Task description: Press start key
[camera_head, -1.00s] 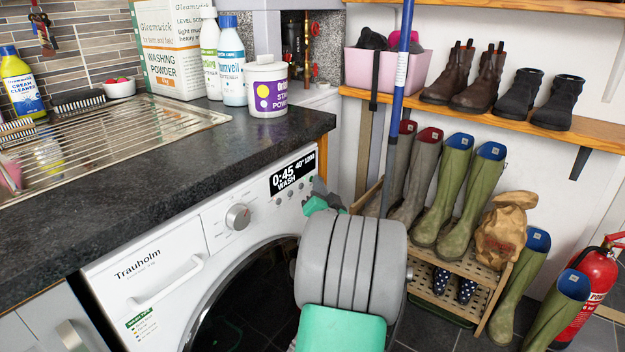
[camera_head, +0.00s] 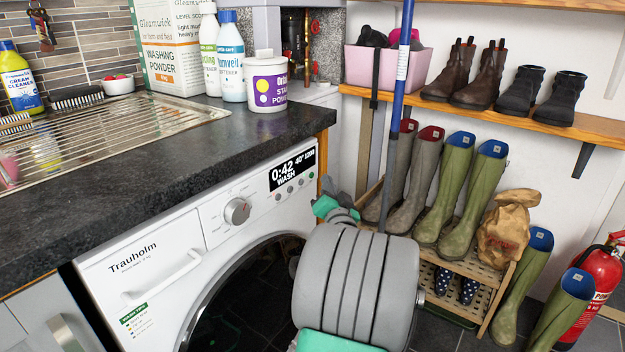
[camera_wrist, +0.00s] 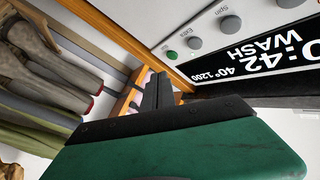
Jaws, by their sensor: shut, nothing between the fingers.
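The white washing machine (camera_head: 150,265) has a row of small round keys under its display (camera_head: 291,170), which reads 0:42 WASH. In the wrist view, a green key (camera_wrist: 172,54) sits at the end of the row, beside grey keys (camera_wrist: 195,42). The label on the green key is too small to read surely. My gripper (camera_head: 326,184) is shut and empty, just right of the panel's right end. Its dark fingers also show in the wrist view (camera_wrist: 160,88), apart from the green key and over the gap beside the machine.
The dark worktop (camera_head: 130,140) overhangs the panel, with a wooden edge (camera_head: 323,150) near my gripper. A blue pole (camera_head: 400,80) stands behind my arm. Boots fill a wooden rack (camera_head: 500,290) to the right. The dial (camera_head: 237,211) sticks out left of the keys.

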